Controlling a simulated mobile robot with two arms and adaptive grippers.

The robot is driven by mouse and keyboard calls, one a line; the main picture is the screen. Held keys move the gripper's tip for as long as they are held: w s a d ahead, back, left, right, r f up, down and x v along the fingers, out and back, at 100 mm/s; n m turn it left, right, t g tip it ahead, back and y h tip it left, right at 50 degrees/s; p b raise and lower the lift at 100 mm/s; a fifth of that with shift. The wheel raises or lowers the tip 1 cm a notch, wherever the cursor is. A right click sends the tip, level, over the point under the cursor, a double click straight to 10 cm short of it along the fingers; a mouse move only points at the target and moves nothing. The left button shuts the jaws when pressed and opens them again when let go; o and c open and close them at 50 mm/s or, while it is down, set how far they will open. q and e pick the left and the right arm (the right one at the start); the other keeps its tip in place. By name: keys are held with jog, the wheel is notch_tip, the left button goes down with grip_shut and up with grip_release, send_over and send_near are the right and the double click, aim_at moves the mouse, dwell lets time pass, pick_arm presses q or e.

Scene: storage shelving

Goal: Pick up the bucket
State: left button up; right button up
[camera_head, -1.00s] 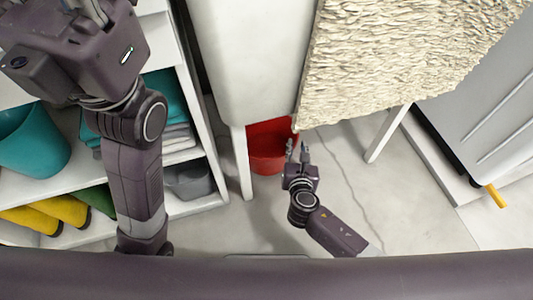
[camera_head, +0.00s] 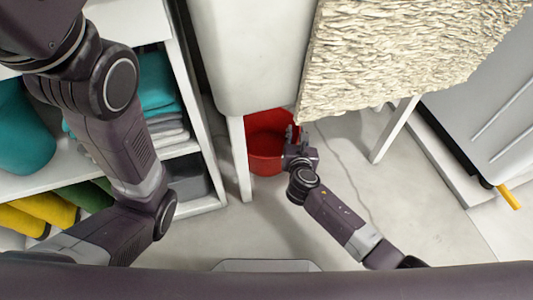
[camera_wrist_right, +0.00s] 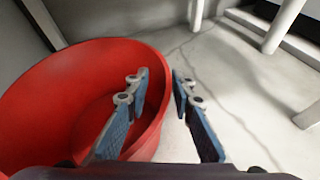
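A red bucket (camera_head: 265,150) stands on the floor under the white cabinet and the table with the textured cloth. In the right wrist view the bucket (camera_wrist_right: 60,80) fills the left side, open end up. My right gripper (camera_head: 294,133) is at the bucket's right rim. In the wrist view my right gripper (camera_wrist_right: 160,90) is open, with one finger inside the rim and the other outside. The rim lies between the fingers, and no closed grip shows. My left arm is at the upper left, its gripper out of frame.
A shelf (camera_head: 198,150) with a teal bucket (camera_head: 22,130), folded towels and a grey bin (camera_head: 188,178) stands on the left. A white leg (camera_head: 240,160) is just left of the red bucket. Another leg (camera_head: 393,130) is on the right. Floor in front is clear.

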grip_shut()
dwell(0.4)
jog(key=shift+r, duration=0.15)
